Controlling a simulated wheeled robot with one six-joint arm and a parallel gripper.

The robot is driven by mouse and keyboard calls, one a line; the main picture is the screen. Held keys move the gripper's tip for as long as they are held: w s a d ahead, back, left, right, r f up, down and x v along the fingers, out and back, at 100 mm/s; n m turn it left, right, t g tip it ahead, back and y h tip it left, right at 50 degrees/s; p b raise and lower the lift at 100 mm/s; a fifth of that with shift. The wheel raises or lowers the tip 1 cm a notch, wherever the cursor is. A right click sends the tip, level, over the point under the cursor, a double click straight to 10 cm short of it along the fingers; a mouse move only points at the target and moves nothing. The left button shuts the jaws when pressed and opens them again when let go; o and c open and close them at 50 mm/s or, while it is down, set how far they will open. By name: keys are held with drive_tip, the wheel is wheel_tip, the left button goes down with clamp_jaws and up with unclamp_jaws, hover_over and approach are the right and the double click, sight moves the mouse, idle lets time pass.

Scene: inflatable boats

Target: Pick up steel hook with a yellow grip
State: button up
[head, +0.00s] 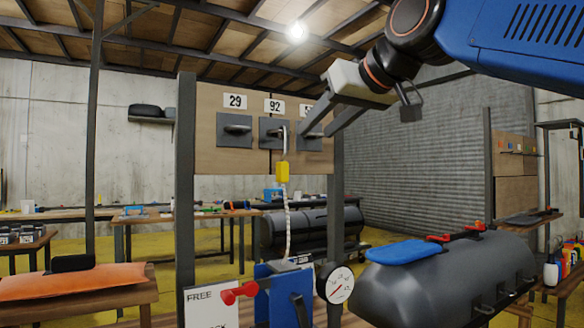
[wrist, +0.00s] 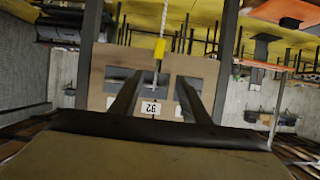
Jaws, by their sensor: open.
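The steel hook (head: 285,140) hangs from the middle peg, under the number 92, on a wooden board. Its yellow grip (head: 282,172) sits below it, with a pale rope or chain running down from the grip. My gripper (head: 314,134) is open and empty, in front of the board and just right of the hook in the head view. In the wrist view, which is upside down, the yellow grip (wrist: 160,48) lies beyond and between the two open fingers (wrist: 158,80). The fingers do not appear to touch the hook.
The board (head: 220,105) has grey peg plates on either side of the hook; my gripper partly covers the right one. Dark posts (head: 186,200) flank the board. A pressure gauge (head: 335,284) and a grey inflatable boat (head: 450,285) stand below right.

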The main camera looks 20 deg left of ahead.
approach(285, 163)
drive_tip(key=x, duration=0.4)
drive_tip(key=shift+x, duration=2.75)
clamp_jaws()
